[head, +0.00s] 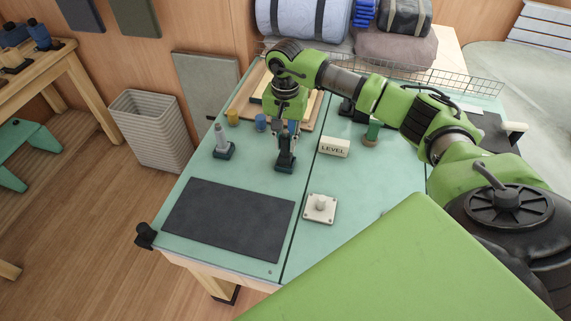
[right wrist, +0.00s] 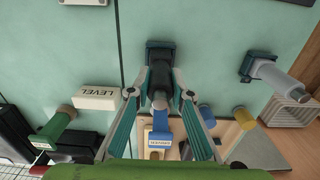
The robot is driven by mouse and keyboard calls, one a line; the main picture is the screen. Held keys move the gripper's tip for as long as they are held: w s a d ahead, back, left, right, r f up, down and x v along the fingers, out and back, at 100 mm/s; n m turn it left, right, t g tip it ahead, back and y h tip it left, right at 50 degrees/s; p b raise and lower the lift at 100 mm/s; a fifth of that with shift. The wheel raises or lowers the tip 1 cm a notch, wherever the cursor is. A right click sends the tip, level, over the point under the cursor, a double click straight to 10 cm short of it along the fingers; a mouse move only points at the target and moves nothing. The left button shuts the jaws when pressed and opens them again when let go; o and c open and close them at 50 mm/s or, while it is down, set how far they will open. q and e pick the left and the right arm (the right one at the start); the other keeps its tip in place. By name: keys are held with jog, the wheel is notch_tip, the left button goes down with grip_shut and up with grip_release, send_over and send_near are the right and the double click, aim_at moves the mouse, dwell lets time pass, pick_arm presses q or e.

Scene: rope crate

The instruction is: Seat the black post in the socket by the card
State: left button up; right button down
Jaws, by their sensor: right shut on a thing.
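The black post (head: 286,147) stands about upright at a dark teal square socket (head: 284,165) on the green table. It also shows in the right wrist view (right wrist: 159,74), where its far end meets the socket (right wrist: 160,46). I cannot tell how deep it sits. My right gripper (head: 287,137) is shut on the post's upper part from above. Its fingers (right wrist: 158,95) lie on both sides of the post. The white LEVEL card (head: 333,148) stands to the right of the socket, apart from it. My left gripper is not in view.
A grey post (head: 222,142) stands in a similar base to the left. A green post (head: 373,132) stands beyond the card. A white plate with a knob (head: 320,208) and a dark mat (head: 229,218) lie nearer. A wooden board (head: 244,103) is behind.

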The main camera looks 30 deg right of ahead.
jog(key=shift+f+b, duration=1.2)
jog(key=shift+f, duration=0.1)
dwell(0.8)
jog(key=c, duration=1.7)
grip_release()
jog(key=shift+r, duration=0.15)
notch_tip(320, 180, up, 12)
jog(key=shift+f, duration=0.2)
jog(key=shift+r, duration=0.15)
